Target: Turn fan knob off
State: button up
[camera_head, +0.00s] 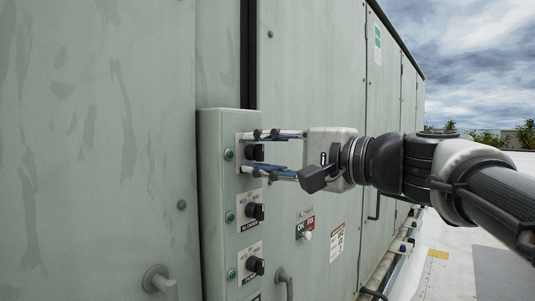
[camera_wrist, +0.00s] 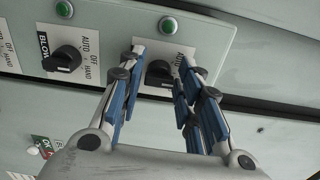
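A grey control box (camera_head: 213,205) on the cabinet wall carries a column of black rotary knobs on white plates. The top knob (camera_head: 255,153) sits between the two fingers of my gripper (camera_head: 273,152). In the head view one finger is above it and one below, with gaps showing. In the wrist view (camera_wrist: 160,75) the knob shows between the blue-padded fingertips, its plate lettering partly covered. My gripper is open around the knob; I cannot tell whether a finger touches it. The knob's name label is hidden, so I cannot read that it is the fan.
The middle knob (camera_head: 256,211), labelled as a blower, and a lower knob (camera_head: 256,265) are below. Green lights, one of them the top light (camera_head: 228,154), stand beside the knobs. Open roof (camera_head: 440,270) lies at right.

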jog(key=shift+o, duration=1.1)
jog(key=v, duration=0.7)
jog(key=shift+s+d, duration=0.2)
jog(key=shift+d, duration=0.05)
